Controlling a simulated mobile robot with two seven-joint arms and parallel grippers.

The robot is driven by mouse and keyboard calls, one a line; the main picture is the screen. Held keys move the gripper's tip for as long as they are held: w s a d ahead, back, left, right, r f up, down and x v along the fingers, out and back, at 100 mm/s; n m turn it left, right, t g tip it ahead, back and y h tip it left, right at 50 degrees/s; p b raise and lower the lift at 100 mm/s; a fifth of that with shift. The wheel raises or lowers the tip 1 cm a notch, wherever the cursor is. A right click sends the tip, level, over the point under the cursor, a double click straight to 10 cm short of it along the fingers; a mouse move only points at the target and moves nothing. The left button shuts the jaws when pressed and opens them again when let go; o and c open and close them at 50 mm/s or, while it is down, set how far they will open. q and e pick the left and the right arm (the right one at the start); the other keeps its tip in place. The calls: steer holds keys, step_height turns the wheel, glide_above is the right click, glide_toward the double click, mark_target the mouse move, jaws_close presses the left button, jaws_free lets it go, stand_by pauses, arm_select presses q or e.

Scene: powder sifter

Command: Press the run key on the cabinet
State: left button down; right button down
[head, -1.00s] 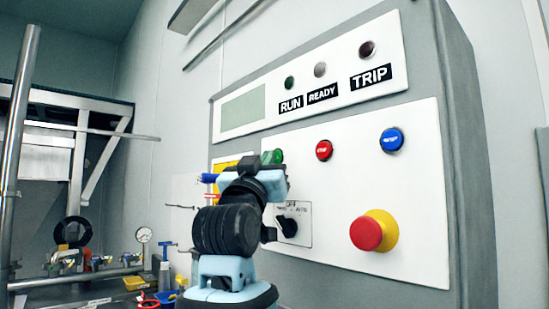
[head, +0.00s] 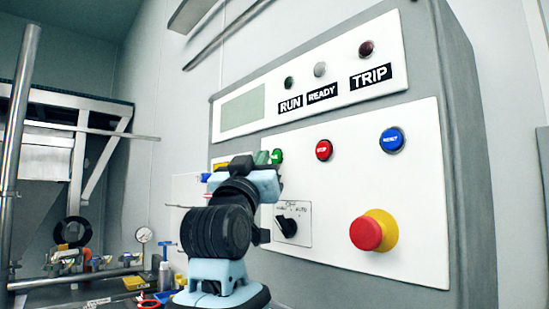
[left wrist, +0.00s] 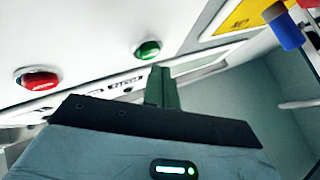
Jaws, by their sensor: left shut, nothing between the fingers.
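The grey cabinet (head: 460,160) carries a white key panel (head: 330,190). The green run key (head: 277,156) is at its upper left, and also shows in the left wrist view (left wrist: 148,50). My left gripper (head: 262,157) is shut and empty, its green fingertips just left of the green key in the head view. In the left wrist view the closed fingers (left wrist: 161,72) end just beside the key, with a small gap in the picture. I cannot tell the depth between them. My right gripper is not in view.
A red stop key (head: 323,150), a blue reset key (head: 391,140) and a red emergency knob (head: 367,233) are to the right. A selector switch (head: 287,226) sits below the green key. A bench with a gauge (head: 143,235) stands at the left.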

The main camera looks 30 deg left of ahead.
arm_select(q)
steer(key=shift+s, duration=0.1)
steer(key=shift+s+a, duration=0.3)
steer(key=shift+s, duration=0.45)
steer(key=shift+s+a, duration=0.35)
steer(key=shift+s, duration=0.35)
steer(key=shift+s+a, duration=0.3)
steer(key=shift+s, duration=0.45)
steer(key=shift+f, duration=0.1)
